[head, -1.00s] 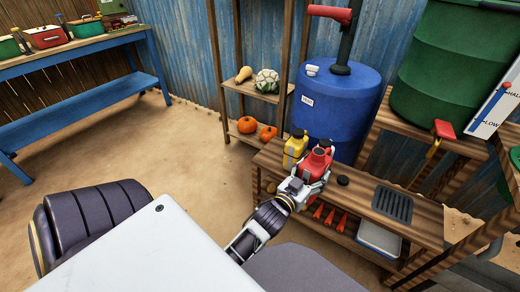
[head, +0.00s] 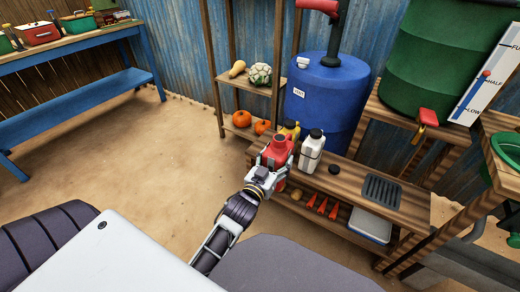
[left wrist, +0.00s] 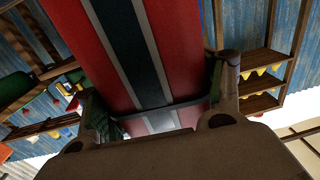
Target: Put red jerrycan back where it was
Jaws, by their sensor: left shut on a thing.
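The red jerrycan (head: 276,152) is in my left gripper (head: 270,165), at the left end of the wooden bench (head: 345,185) in the head view. My left gripper is shut on it. In the left wrist view the red jerrycan (left wrist: 95,40) fills the space between the fingers, with a dark stripe edged in grey down its face. Whether its base touches the bench is hidden by the gripper. A yellow jerrycan (head: 290,130) stands just behind it, partly hidden. A white jerrycan (head: 311,150) stands close to its right. My right gripper is not seen.
A blue barrel (head: 325,100) stands behind the bench. A dark drain grate (head: 382,190) and a small black cap (head: 334,169) are on the bench top to the right. Shelves (head: 250,85) with pumpkins stand at the left. A green tank (head: 440,60) is at the right.

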